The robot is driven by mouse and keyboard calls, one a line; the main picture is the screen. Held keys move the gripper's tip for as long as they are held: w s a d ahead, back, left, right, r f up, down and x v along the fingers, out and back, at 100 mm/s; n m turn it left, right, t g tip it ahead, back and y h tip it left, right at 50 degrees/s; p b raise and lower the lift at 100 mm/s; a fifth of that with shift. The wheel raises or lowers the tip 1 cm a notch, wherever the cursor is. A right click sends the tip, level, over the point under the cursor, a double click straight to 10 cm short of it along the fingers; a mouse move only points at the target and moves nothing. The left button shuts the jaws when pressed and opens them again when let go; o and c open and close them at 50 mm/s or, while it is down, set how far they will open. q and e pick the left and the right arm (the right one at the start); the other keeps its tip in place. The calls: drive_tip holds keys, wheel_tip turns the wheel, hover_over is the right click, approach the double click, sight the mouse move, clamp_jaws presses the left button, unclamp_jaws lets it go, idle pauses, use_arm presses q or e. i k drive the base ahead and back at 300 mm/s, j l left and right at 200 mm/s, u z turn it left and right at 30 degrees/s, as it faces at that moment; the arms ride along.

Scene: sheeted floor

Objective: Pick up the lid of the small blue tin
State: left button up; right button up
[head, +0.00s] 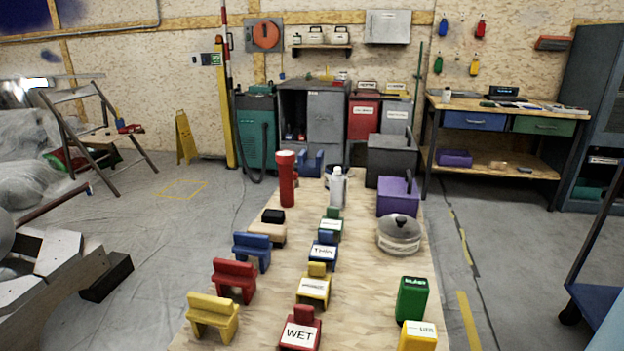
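A plywood table (265,322) runs away from me down the middle of the head view. A small blue box-like thing (323,252) with a white label stands in its middle row, with a blue upright part at its back; I cannot tell whether this is the tin or whether that part is its lid. A blue chair-shaped block (251,250) stands left of it, and another blue object (311,160) shows at the far end. Neither of my grippers is in view.
A round lidded pot (399,236), a purple box (396,202), a red torch (287,180) and a white bottle (336,188) stand farther back. Red, yellow and green labelled blocks crowd the near table. Bare plywood lies between the rows.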

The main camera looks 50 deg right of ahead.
sight(348, 173)
drive_tip(key=i+j, duration=0.6)
drive_tip(key=i+j+u, duration=0.1)
drive_tip(key=i+j, duration=0.5)
drive_tip(key=i, duration=0.2)
drive_tip(key=i+l+z, duration=0.2)
drive_tip(key=i+z, duration=0.55)
drive_tip(key=i+j+z, duration=0.1)
drive_tip(key=i+z, duration=0.3)
drive_tip(key=i+j+z, duration=0.35)
drive_tip(key=i, duration=0.2)
drive_tip(key=l, duration=0.1)
